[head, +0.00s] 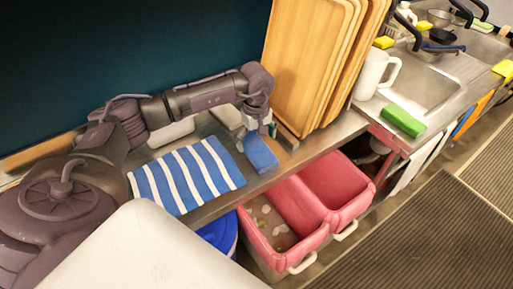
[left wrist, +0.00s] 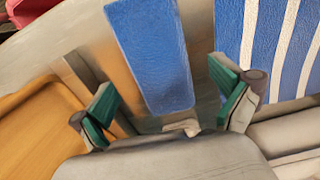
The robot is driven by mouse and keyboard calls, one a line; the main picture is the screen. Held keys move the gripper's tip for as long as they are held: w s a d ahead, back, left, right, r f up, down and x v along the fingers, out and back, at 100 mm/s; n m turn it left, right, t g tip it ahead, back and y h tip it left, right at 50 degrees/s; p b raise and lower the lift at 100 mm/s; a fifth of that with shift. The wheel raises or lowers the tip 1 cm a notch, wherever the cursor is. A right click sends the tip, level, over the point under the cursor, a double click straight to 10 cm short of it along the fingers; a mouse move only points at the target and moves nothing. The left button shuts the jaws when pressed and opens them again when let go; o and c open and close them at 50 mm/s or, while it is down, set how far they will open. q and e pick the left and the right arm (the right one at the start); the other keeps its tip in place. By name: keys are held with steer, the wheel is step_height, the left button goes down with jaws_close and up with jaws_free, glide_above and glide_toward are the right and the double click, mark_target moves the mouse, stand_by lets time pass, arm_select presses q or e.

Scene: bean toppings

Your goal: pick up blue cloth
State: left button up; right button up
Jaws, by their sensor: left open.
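A plain blue cloth (head: 261,152) lies on the metal counter near its front edge, below the hand of my left arm. In the left wrist view the blue cloth (left wrist: 150,50) shows as a flat rectangle between and beyond the two green-padded fingers. My left gripper (head: 258,129) is at the cloth's back end; it also shows in the left wrist view (left wrist: 170,95), open with its fingers spread apart. I cannot tell whether a finger touches the cloth. A blue-and-white striped cloth (head: 187,176) lies to the left on the counter. My right gripper is not in view.
Wooden boards (head: 305,65) stand upright just right of the gripper. A white pitcher (head: 373,75) and a green sponge (head: 402,120) are farther right by the sink (head: 422,88). Red bins (head: 337,188) stand below the counter's front edge. A dark wall rises behind.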

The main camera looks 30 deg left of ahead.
mark_target(257, 147)
arm_select(q)
step_height(257, 147, down, 2)
steer(key=shift+f+p, duration=0.25)
steer(key=shift+p, duration=0.15)
steer(key=shift+f, duration=0.5)
steer(key=c, duration=1.2)
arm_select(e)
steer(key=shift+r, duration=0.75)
arm_select(q)
steer(key=shift+r, duration=0.15)
steer(key=shift+r+b, duration=0.4)
steer(key=shift+r, duration=0.2)
steer(key=r, duration=0.1)
steer(key=r+b, duration=0.1)
steer(key=shift+d+r, duration=0.2)
steer(key=shift+r, duration=0.15)
steer(key=s+d+r+b, duration=0.1)
steer(key=d+r+b, duration=0.2)
steer(key=d+r, duration=0.4)
steer(key=d, duration=0.4)
steer(key=shift+d, duration=0.15)
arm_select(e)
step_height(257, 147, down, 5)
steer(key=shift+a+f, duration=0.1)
